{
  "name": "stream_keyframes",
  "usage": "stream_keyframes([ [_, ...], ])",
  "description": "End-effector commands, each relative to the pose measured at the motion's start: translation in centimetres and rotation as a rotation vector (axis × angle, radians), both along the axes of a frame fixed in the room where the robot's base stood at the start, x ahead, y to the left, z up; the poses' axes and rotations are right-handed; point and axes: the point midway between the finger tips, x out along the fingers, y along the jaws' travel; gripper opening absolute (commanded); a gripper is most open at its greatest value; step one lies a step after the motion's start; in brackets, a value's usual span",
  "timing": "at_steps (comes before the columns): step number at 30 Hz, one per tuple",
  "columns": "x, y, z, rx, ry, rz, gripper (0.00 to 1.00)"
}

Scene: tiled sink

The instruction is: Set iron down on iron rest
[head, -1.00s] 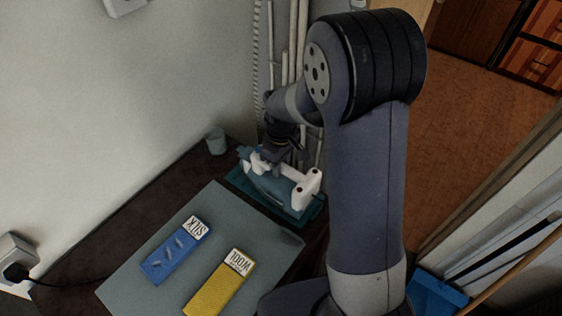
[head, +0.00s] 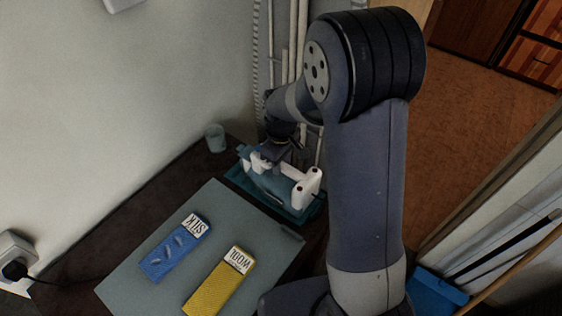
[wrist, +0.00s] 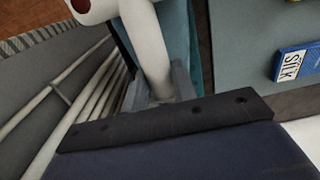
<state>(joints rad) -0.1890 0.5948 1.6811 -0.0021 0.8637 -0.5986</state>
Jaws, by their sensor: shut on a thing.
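The iron (head: 266,184) has a teal body and a white handle. In the head view it is over the teal iron rest (head: 316,212), a flat tray at the far end of the dark counter. I cannot tell whether its underside touches the rest. My gripper (head: 266,158) is shut on the iron's white handle from above. In the wrist view the white handle (wrist: 147,45) runs between my fingers (wrist: 155,88), with a teal surface beside it. My arm and the iron hide much of the rest.
A grey-teal mat (head: 215,215) holds a blue SILK box (head: 172,252) and a yellow WOOL box (head: 220,287). A small cup (head: 215,138) stands near the wall. Pale pipes (head: 290,45) rise behind my gripper. A wall socket with a plug (head: 15,268) is at left.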

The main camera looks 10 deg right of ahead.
Motion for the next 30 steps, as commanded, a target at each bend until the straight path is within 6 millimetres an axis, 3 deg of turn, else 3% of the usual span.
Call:
stream_keyframes([
  [2, 0.1, 0.0, 0.0, 0.001, -0.004, 0.0, 0.0],
  [3, 0.1, 0.0, 0.0, 0.001, -0.004, 0.0, 0.27],
  [12, 0.0, 0.0, 0.0, 0.0, -0.001, 0.0, 0.51],
  [22, 0.0, 0.0, 0.5, 0.0, -0.001, 0.0, 0.51],
  [30, 0.1, 0.0, 5.5, 0.001, -0.007, 0.0, 0.51],
])
